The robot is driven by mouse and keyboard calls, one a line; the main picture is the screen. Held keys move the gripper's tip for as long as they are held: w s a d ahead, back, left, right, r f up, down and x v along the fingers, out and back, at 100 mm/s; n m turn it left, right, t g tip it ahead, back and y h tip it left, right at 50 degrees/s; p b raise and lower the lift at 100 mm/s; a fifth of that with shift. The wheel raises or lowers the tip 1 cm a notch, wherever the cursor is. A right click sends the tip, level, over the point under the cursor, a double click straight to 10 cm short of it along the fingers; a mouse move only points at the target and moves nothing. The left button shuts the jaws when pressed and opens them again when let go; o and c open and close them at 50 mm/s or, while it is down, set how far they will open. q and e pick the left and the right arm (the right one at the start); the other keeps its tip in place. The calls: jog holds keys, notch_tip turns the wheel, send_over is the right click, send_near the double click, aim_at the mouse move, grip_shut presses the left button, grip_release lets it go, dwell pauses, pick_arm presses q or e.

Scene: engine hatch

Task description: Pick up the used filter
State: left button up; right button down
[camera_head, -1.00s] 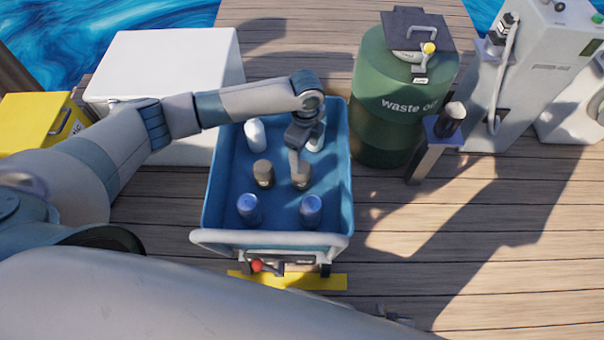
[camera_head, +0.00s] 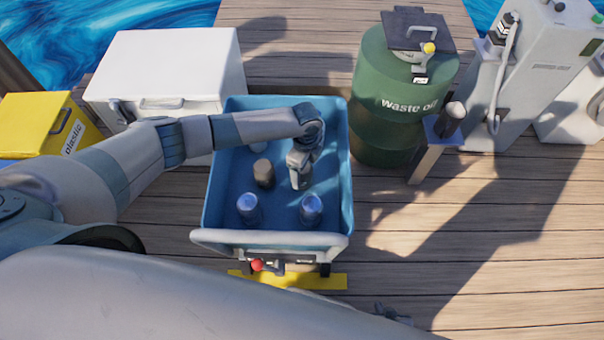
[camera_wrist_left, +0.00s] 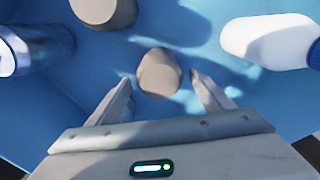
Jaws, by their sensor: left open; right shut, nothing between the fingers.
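A grey-brown, used-looking filter (camera_wrist_left: 159,72) stands in the blue cart, between and just beyond the spread fingertips in the left wrist view. My left gripper (camera_head: 298,182) is open and points down over it; I cannot tell whether the fingers touch it. In the head view the gripper mostly hides this filter. A second grey-brown filter (camera_head: 264,173) stands to its left, also at the top of the wrist view (camera_wrist_left: 103,10). My right gripper is not in view.

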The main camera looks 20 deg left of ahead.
pick_arm(q)
jog(key=shift+f, duration=0.1)
jog(key=shift+w+a+f, duration=0.1)
jog(key=shift+a+f, duration=0.1)
jog(key=shift+f, duration=1.1)
jog(key=shift+a+f, duration=0.15)
jog(key=shift+f, duration=1.1)
jog(key=c, duration=1.3)
